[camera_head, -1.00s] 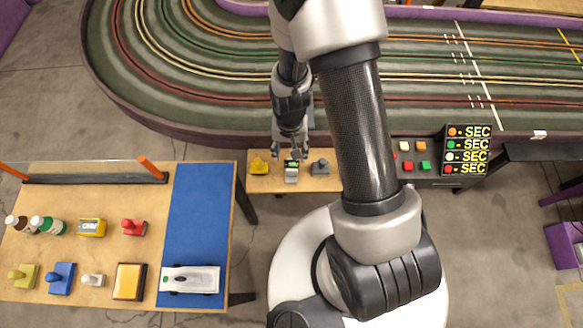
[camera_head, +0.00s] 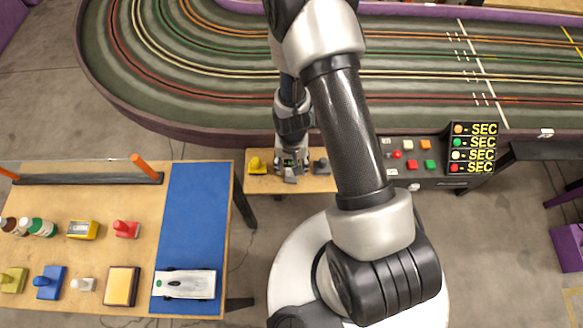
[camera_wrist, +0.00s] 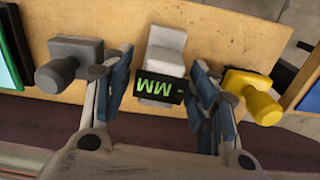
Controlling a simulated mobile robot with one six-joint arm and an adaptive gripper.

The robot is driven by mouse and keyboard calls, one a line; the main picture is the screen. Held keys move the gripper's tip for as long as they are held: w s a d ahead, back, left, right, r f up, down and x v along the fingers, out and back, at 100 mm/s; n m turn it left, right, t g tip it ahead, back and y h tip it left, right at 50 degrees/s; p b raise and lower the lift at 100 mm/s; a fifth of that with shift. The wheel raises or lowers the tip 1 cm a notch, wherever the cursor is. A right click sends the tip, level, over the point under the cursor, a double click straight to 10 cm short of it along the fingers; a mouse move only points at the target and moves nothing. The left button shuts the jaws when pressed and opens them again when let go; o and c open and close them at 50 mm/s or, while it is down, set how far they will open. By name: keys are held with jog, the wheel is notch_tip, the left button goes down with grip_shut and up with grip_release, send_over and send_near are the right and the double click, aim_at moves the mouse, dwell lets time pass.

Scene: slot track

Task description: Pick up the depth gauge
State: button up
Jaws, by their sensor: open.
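The depth gauge (camera_wrist: 162,62) is a light grey block with a black display showing green "MM" letters. In the wrist view it lies on a small wooden table (camera_wrist: 210,20), between the two fingers of my gripper (camera_wrist: 160,95). The gripper is open, with a finger on each side of the gauge and a gap showing on both sides. In the head view my gripper (camera_head: 291,170) is over the small table and covers part of the gauge.
A grey knobbed block (camera_wrist: 70,65) stands just left of the fingers and a yellow one (camera_wrist: 252,94) just right, both close to them. The track (camera_head: 200,110) edge borders the table. A larger table (camera_head: 140,205) with a blue mat holds a white car (camera_head: 186,284).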

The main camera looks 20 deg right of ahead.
jog(key=shift+c, duration=0.3)
jog(key=c, duration=1.2)
jog(key=shift+r, duration=0.1)
